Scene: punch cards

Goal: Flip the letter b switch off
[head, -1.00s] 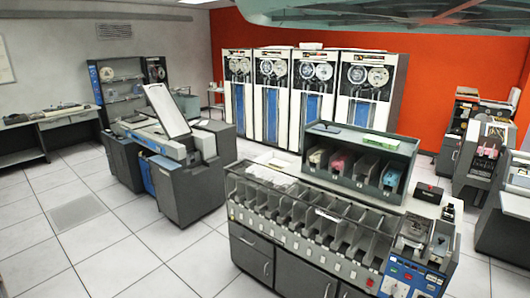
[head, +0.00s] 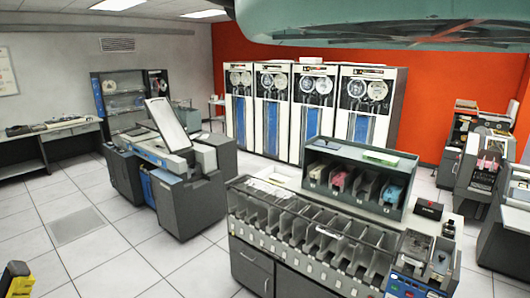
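The card sorter (head: 290,205) stands at the front right, with a row of grey pockets along its front. A blue control panel (head: 408,286) is on its right end, cut off by the bottom edge of the picture. Small controls show on the panel, but letters are too small to read, so I cannot pick out the letter b switch or its position. My gripper's fingers are not in view. A yellow and black piece shows at the lower left edge, far from the panel; I cannot tell what it is.
A grey rack with card trays (head: 360,178) stands on the sorter's top. Another grey machine (head: 185,195) stands at the left, with tape cabinets (head: 310,110) behind. More machines (head: 485,160) stand at the right. Tiled floor (head: 110,265) is open at the front left.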

